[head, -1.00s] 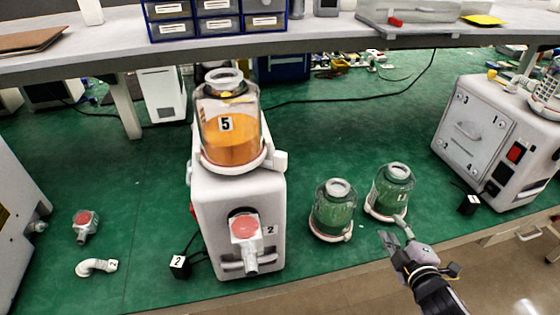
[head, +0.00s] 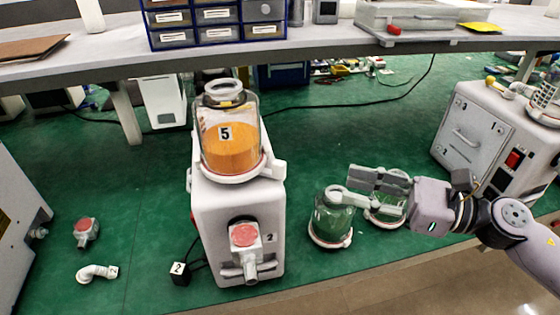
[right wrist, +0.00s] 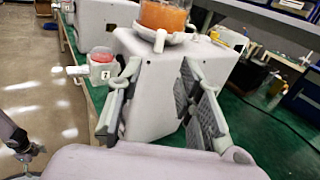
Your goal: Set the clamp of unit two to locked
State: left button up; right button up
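Unit two is the white machine (head: 238,215) with a "2" on its front. It carries a clear canister (head: 232,150) of orange material labelled 5, seated in a white collar. A white clamp part (head: 277,169) sticks out at the collar's right side; its setting cannot be told. In the right wrist view a pale lever (right wrist: 160,40) shows below the canister. My right gripper (head: 343,188) is open and empty, right of unit two and apart from it; its fingers (right wrist: 158,105) frame the white body in the wrist view. My left gripper (right wrist: 24,150) seems to show at that view's lower left, too small to judge.
A red-faced fitting (head: 86,230) and a white elbow (head: 97,272) lie at left. A shelf (head: 330,38) runs behind.

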aim_at(285, 170)
jog(key=p+x, duration=0.7)
jog(key=x, duration=0.7)
jog(key=shift+w+r, duration=0.15)
jog(key=shift+a, duration=0.25)
jog(key=shift+c, duration=0.2)
grip_shut()
